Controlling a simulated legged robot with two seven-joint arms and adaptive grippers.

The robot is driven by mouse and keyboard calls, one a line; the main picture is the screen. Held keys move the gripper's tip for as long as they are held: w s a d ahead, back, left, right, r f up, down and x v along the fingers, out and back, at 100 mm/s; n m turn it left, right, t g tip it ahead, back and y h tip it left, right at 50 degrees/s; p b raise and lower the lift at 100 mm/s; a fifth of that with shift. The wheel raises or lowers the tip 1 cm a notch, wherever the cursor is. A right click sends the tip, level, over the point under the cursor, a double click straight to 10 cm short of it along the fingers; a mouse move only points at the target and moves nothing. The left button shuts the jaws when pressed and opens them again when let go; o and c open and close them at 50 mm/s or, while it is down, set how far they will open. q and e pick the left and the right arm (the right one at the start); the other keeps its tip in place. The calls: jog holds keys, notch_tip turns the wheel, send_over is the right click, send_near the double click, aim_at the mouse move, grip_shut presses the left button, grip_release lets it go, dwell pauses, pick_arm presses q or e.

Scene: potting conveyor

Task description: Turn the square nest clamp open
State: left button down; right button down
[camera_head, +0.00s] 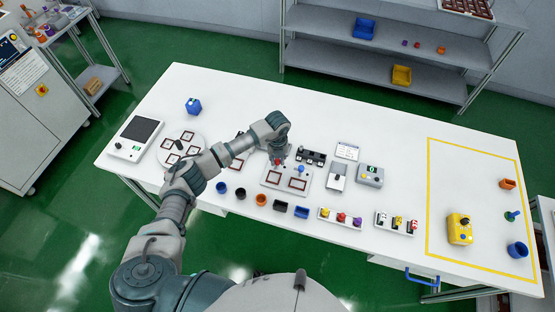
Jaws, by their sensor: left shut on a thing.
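A light grey nest plate (285,189) with two dark-red-rimmed square nests lies flat on the white table. A red clamp knob (280,163) stands at its back edge, and a blue knob (301,169) stands to its right. My left gripper (278,157) reaches down from above and is shut on the red knob. The fingers and wrist hide much of the knob, so its turn angle cannot be told. My right gripper is not in view.
A black-holed block (311,158) stands close right of the gripper. Several small cups, including an orange one (261,199), line the front. A round turntable (182,136) is left. A yellow button box (460,229) sits right. The table's back is mostly clear.

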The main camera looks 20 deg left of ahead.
pick_arm(q)
jog(key=m+b, duration=0.3)
jog(key=m, duration=0.2)
jog(key=shift+a+f+m, duration=0.1)
jog(key=shift+m, duration=0.2)
jog(key=m+b, duration=0.3)
jog(key=m, duration=0.1)
jog(key=shift+w+m, duration=0.1)
jog(key=shift+m, duration=0.2)
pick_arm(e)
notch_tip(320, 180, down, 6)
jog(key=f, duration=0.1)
pick_arm(q)
jog(key=shift+m+b, duration=0.4)
jog(key=shift+m, duration=0.1)
jog(key=m+b, duration=0.2)
jog(key=m, duration=0.2)
jog(key=shift+m+b, duration=0.3)
jog(key=shift+r+m+b, duration=0.2)
jog(key=shift+m+b, duration=0.2)
jog(key=shift+m, duration=0.5)
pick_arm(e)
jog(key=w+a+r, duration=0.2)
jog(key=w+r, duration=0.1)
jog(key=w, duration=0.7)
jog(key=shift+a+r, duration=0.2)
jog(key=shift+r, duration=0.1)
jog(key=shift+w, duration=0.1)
